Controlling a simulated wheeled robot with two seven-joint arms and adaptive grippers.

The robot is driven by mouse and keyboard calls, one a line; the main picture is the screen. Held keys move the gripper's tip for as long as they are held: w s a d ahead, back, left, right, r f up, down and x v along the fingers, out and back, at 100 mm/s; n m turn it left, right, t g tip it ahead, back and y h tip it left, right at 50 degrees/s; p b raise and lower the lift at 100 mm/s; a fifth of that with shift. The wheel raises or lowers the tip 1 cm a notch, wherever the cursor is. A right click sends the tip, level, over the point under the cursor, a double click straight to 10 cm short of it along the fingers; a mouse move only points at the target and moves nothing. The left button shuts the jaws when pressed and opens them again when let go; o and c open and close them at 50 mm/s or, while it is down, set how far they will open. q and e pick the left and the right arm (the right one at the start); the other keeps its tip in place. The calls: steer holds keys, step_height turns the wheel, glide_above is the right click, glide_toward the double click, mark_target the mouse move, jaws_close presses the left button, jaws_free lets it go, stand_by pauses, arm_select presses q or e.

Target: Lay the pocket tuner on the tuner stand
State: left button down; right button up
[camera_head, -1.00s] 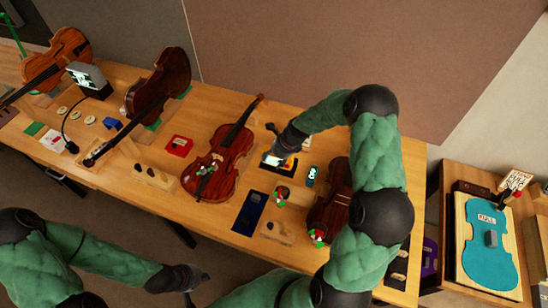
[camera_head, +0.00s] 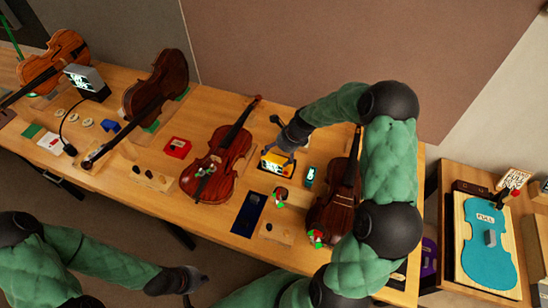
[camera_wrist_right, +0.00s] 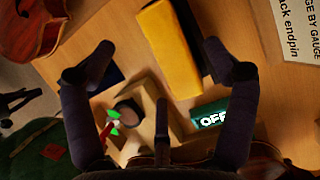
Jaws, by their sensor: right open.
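A yellow device with a lit display, apparently the pocket tuner (camera_head: 276,164), rests at a dark base, apparently the tuner stand, on the bench. The device hides most of the base, and its exact seating cannot be told. In the right wrist view a yellow block with a dark side, apparently the same tuner (camera_wrist_right: 172,48), lies beyond and between the spread fingers. My right gripper (camera_head: 284,149) is open and empty, just above and behind the tuner; its fingers also show in the wrist view (camera_wrist_right: 160,68). My left gripper (camera_head: 188,285) is off the bench front; its fingers are unclear.
A small teal device (camera_head: 310,176) reading OFF in the wrist view (camera_wrist_right: 209,115) lies right of the tuner. A dark blue mat (camera_head: 249,213) and wooden block (camera_head: 275,230) lie in front.

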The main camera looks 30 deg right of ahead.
steer(key=v, duration=0.6)
steer(key=shift+r, duration=0.15)
stand_by(0.3)
